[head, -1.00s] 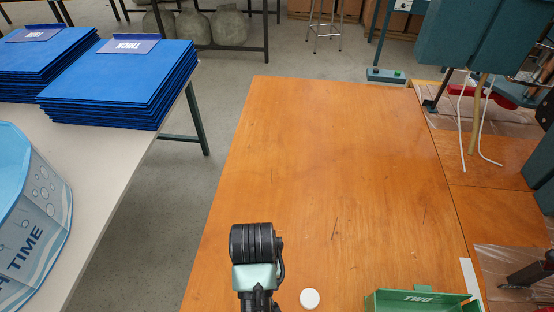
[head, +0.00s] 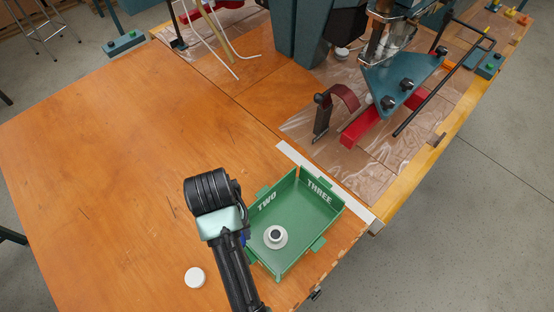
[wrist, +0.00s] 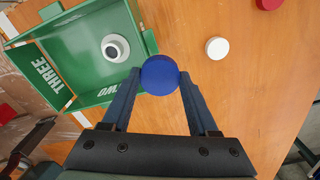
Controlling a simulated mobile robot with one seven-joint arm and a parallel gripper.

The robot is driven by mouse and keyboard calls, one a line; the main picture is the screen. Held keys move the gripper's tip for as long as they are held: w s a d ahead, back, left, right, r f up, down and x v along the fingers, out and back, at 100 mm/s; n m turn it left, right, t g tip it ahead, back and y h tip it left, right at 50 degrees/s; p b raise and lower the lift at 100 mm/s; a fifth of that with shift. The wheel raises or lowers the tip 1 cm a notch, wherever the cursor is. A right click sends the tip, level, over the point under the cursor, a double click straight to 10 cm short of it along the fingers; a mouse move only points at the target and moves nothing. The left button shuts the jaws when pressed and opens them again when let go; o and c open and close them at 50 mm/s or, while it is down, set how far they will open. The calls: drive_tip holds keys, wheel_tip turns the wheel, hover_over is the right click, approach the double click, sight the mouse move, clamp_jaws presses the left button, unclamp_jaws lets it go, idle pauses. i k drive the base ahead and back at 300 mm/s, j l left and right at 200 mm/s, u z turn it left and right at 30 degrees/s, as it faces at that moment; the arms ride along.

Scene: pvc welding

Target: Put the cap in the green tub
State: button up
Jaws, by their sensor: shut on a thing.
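My gripper (wrist: 160,80) is shut on a round blue cap (wrist: 160,74), held between its fingertips. In the wrist view the cap overlaps the edge of the green tub (wrist: 82,80); its height above the rim is hard to tell. In the head view the tub (head: 325,222) stands on the wooden table near its right edge, marked TWO and THREE. My arm stands at the tub's left side there and hides most of the gripper. A white ring-shaped piece with a dark centre (head: 276,236) lies in the tub; it also shows in the wrist view (wrist: 115,48).
A white disc (head: 195,278) lies on the table left of my arm. A red round piece (wrist: 268,3) is at the top of the wrist view. A machine with a blue-grey plate (head: 400,85) and red parts stands behind the tub. The table's left part (head: 90,170) is clear.

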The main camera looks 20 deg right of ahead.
sight(300, 213)
drive_tip(key=i+l+z, duration=0.1)
drive_tip(key=l, duration=0.3)
drive_tip(key=i+l, duration=0.2)
drive_tip(key=l, duration=0.2)
drive_tip(key=i+l+z, duration=0.15)
drive_tip(key=l, duration=0.2)
drive_tip(key=i+l, duration=0.15)
drive_tip(key=l, duration=0.25)
drive_tip(key=z, duration=0.05)
